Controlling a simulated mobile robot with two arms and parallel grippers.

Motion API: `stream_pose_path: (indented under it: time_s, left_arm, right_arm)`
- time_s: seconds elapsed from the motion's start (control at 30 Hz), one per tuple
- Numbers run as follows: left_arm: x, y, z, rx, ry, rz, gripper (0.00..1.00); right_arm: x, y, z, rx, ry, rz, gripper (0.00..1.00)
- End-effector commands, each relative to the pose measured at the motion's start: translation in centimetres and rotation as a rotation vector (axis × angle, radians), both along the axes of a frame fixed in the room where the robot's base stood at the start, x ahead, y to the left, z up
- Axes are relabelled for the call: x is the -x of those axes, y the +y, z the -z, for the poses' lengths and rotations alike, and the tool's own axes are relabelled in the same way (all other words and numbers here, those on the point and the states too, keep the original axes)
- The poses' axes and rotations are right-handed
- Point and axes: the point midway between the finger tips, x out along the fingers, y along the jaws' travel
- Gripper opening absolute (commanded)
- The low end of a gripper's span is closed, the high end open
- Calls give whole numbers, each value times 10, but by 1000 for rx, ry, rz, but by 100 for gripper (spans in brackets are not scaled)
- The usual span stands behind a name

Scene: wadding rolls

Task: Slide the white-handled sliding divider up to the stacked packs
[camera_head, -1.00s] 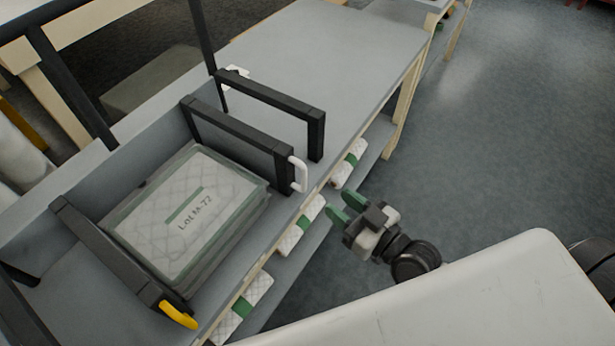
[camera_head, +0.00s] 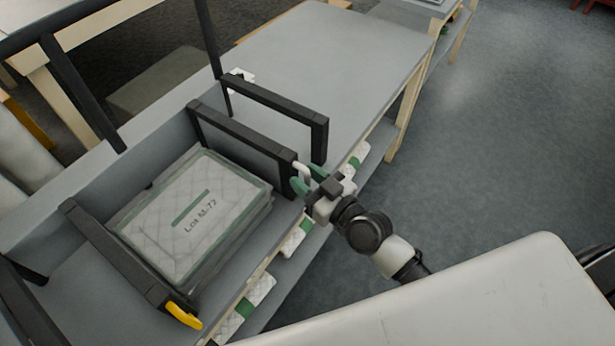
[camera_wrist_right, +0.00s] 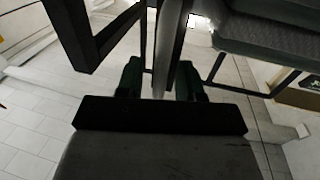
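The white-handled sliding divider (camera_head: 243,133) is a dark upright frame to the right of the stacked packs (camera_head: 180,240), with a gap between them. The packs are quilted white in clear wrap, the top one labelled "Lot M-72". The white handle (camera_head: 299,172) is on the divider's front end. My right gripper (camera_head: 308,177) is at this handle, with its green fingers apart on either side of it. In the right wrist view the open gripper (camera_wrist_right: 160,82) has a bar, apparently the handle, between its fingers. My left gripper is not in view.
A yellow-handled divider (camera_head: 115,250) stands left of the packs. Another dark frame (camera_head: 277,98) stands to the right of the white-handled one. The grey tabletop (camera_head: 340,55) beyond it is clear. More white packs with green bands (camera_head: 248,305) lie on a lower shelf.

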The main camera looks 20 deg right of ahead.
Motion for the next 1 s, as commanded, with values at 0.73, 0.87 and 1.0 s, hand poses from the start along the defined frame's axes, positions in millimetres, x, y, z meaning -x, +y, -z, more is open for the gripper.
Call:
stream_pose_path:
  time_s: [0.73, 0.87, 1.0]
  left_arm:
    - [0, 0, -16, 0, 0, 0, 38]
    - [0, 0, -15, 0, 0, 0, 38]
    - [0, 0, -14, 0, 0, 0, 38]
  right_arm:
    - [18, 22, -1, 1, 2, 0, 0]
    - [18, 23, 0, 1, 0, 0, 0]
    - [18, 23, 0, 1, 0, 0, 0]
